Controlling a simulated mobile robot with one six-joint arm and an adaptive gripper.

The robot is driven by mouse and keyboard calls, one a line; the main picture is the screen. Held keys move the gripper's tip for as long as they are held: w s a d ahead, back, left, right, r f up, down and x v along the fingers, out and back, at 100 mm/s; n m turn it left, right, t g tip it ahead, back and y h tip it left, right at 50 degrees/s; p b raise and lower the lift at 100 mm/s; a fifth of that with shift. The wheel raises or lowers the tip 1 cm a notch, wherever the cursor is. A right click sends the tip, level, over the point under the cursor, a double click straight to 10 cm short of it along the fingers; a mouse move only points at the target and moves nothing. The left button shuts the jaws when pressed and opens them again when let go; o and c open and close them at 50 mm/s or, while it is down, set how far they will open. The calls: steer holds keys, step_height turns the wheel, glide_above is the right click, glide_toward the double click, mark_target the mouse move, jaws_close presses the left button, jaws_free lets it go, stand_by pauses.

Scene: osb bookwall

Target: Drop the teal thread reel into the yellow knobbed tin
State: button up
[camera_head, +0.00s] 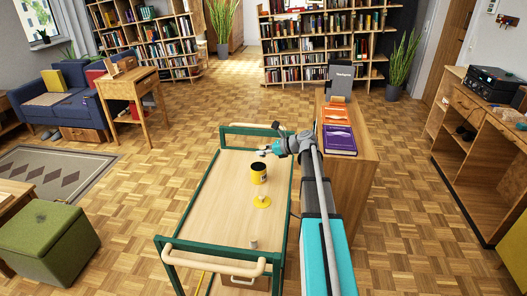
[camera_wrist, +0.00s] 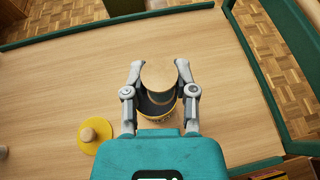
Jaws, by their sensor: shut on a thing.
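The yellow tin (camera_head: 258,177) stands open on the trolley top, its inside dark. In the wrist view the tin (camera_wrist: 166,123) is below and partly behind my gripper. Its yellow knobbed lid (camera_head: 262,202) lies apart on the trolley, nearer the head camera; it also shows in the wrist view (camera_wrist: 88,144). My gripper (camera_wrist: 158,71) is shut on the thread reel (camera_wrist: 157,74), whose round tan end faces the wrist camera; its teal thread is not clearly visible. In the head view my gripper (camera_head: 265,151) is above and just beyond the tin.
The trolley (camera_head: 222,200) has a green frame and pale handle bars. A small pale cylinder (camera_head: 253,244) stands near its front end. A wooden cabinet (camera_head: 358,175) with books (camera_head: 339,140) on it is to the right. Most of the trolley top is bare.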

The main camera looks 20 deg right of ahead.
steer(key=shift+f, duration=0.45)
steer(key=o, duration=1)
steer(key=shift+c, duration=0.2)
steer(key=shift+a, duration=0.1)
